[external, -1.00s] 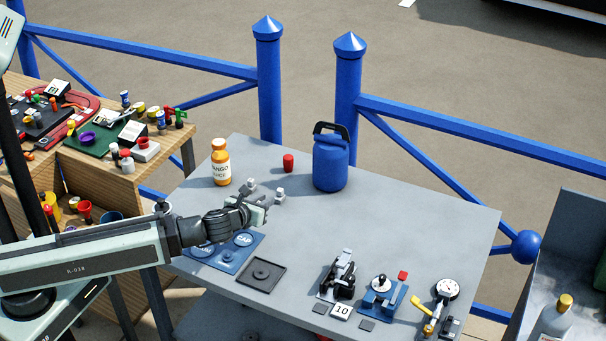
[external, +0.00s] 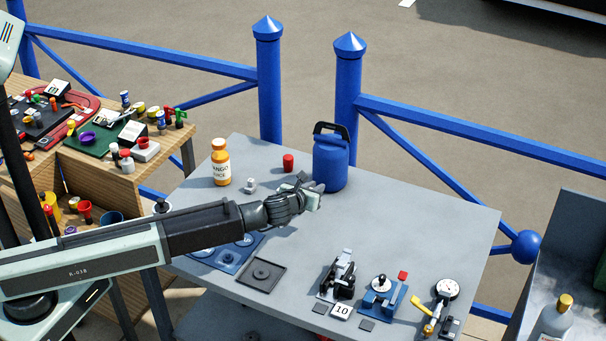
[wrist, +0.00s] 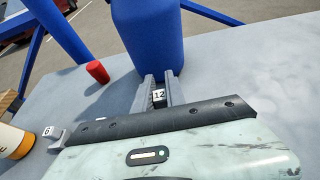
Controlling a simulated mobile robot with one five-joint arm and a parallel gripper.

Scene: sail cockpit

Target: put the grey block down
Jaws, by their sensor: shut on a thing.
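My gripper (external: 311,183) is over the far middle of the grey table (external: 400,225), just in front of the blue jug (external: 329,163). In the wrist view my gripper (wrist: 159,90) is shut on a small grey block marked 12 (wrist: 159,96). The fingers hide most of that block, and I cannot tell whether it touches the table. In the wrist view the jug (wrist: 148,35) stands right beyond the fingertips. A second grey block marked 6 (wrist: 56,135) rests on the table, and it also shows in the external view (external: 250,185).
A red cup (external: 288,163) stands left of the jug, and an orange juice bottle (external: 221,163) farther left. A black tray (external: 261,275), a blue plate (external: 226,256) and several small devices line the near edge. The table's middle right is clear.

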